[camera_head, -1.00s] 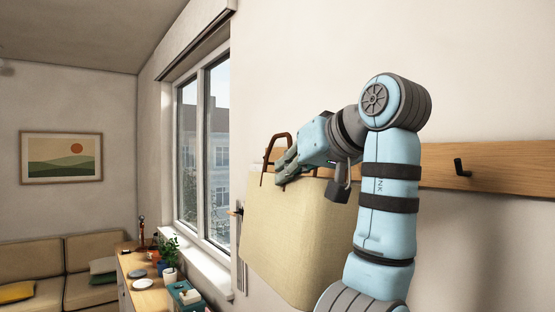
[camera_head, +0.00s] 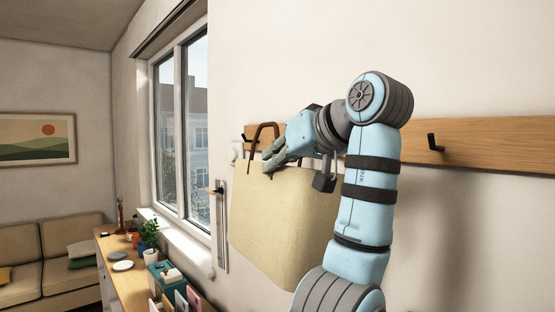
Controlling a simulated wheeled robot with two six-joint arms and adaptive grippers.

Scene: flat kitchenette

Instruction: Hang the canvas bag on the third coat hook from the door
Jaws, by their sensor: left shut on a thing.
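The canvas bag (camera_head: 280,215) is beige with brown handles and hangs upright in front of the wall. My left gripper (camera_head: 271,160) is shut on it at its top edge, beside the handle loop that stands up. The wooden coat rail (camera_head: 495,152) runs along the wall behind my arm. One dark coat hook (camera_head: 434,142) shows to the right of my arm. A small dark shape near the rail's left end may be another hook. My arm and the bag hide the rail's middle. I cannot see whether the bag touches the rail. My right gripper is not in view.
A lever handle on a long plate (camera_head: 222,230) is on the left of the bag, near the window (camera_head: 182,140). A sideboard (camera_head: 125,280) with plants, plates and boxes stands lower left. A sofa (camera_head: 45,265) is beyond.

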